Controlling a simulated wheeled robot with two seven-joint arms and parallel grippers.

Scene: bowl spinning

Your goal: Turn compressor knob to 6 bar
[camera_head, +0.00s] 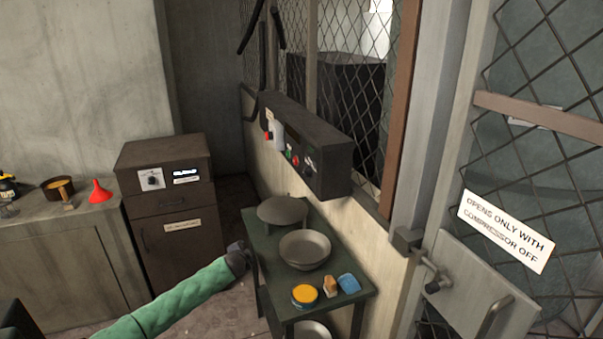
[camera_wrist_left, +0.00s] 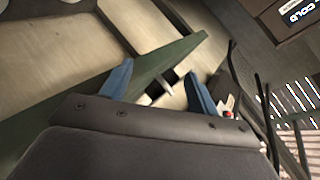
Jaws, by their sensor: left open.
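A dark control box (camera_head: 310,145) is fixed to the wall right of centre in the head view. Its front carries a black knob (camera_head: 309,168), small red and green buttons and a grey switch with a red part (camera_head: 275,134); the knob's markings are too small to read. My left gripper (camera_head: 238,257) is at the end of the green-sleeved arm, below and left of the box, beside the table's left edge. In the left wrist view its two blue fingers (camera_wrist_left: 160,82) are apart with nothing held between them. My right gripper is not in view.
A green table (camera_head: 333,300) holds bowls, a yellow-topped tin (camera_head: 304,296), a sponge and a blue item under the box. A brown cabinet (camera_head: 167,215) with a dial (camera_head: 151,179) stands left. A mesh door with a sign (camera_head: 505,230) is at right.

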